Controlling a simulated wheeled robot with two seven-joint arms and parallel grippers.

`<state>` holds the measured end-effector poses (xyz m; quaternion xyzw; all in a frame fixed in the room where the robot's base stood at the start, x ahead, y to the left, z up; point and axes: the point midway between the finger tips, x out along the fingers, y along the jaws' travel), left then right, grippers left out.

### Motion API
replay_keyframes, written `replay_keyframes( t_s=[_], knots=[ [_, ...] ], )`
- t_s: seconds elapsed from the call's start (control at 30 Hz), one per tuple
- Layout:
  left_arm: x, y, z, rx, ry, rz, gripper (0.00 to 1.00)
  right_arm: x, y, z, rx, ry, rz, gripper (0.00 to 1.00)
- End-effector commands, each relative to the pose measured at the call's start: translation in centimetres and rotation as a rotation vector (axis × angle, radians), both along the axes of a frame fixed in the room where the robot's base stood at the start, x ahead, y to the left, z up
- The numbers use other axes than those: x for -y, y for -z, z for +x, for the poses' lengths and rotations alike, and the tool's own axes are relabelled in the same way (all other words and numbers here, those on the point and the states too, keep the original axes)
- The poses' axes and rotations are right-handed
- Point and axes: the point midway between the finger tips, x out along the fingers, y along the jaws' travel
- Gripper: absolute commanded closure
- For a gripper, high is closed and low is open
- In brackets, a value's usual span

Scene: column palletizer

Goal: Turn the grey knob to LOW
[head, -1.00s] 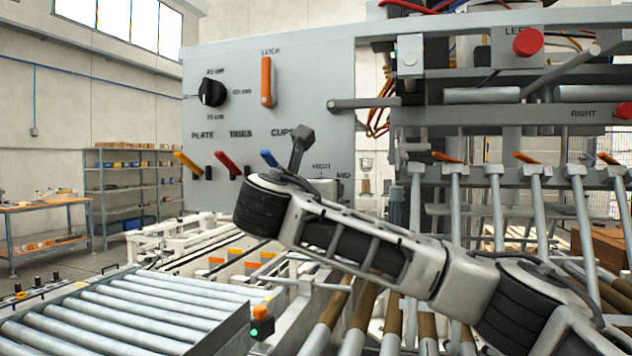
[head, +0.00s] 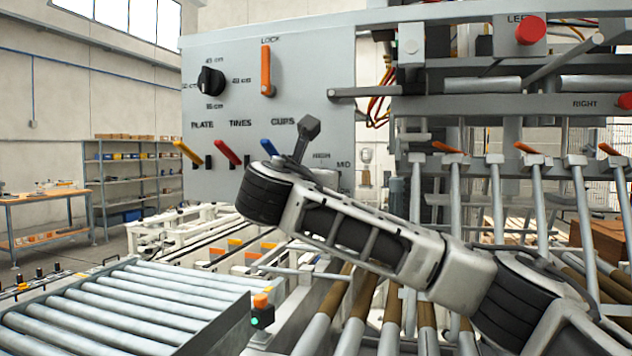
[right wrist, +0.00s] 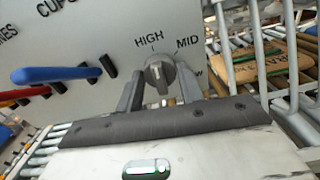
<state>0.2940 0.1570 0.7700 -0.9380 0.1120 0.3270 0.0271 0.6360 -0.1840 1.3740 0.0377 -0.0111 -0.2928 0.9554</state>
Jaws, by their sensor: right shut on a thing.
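The grey knob (right wrist: 160,74) sits on the panel in the right wrist view, below the HIGH mark and left of MID. A third label to its lower right is mostly hidden, with only its last letter showing. The knob's raised grip looks nearly upright, its upper end towards HIGH. My right gripper (right wrist: 161,85) is shut on the knob, one finger on each side. In the head view my right arm reaches across to the panel's lower right corner and covers most of the knob and fingers. My left gripper is in neither view.
The blue lever (right wrist: 58,75) juts out left of my right gripper. A roller conveyor (head: 130,310) lies at lower left.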

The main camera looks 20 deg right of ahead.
Motion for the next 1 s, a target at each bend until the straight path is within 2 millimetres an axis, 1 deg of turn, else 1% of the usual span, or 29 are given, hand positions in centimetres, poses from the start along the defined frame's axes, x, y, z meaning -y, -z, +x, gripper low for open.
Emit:
replay_keyframes(
  t_s=[0.3, 0.53, 0.73, 1.0],
  knots=[
    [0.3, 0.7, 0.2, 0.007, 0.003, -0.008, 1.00, 0.0, 0.3, 0.0, 0.138, 0.000, 0.208, 0.85],
    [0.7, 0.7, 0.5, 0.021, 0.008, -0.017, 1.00, -0.1, 0.2, 0.0, 0.263, -0.002, 0.391, 0.85],
    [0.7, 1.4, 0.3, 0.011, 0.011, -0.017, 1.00, -0.1, 0.3, 0.0, 0.369, 0.000, 0.549, 0.85],
    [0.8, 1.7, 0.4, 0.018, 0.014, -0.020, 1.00, -0.1, 0.2, 0.0, 0.513, 0.001, 0.760, 0.85]
  ],
)
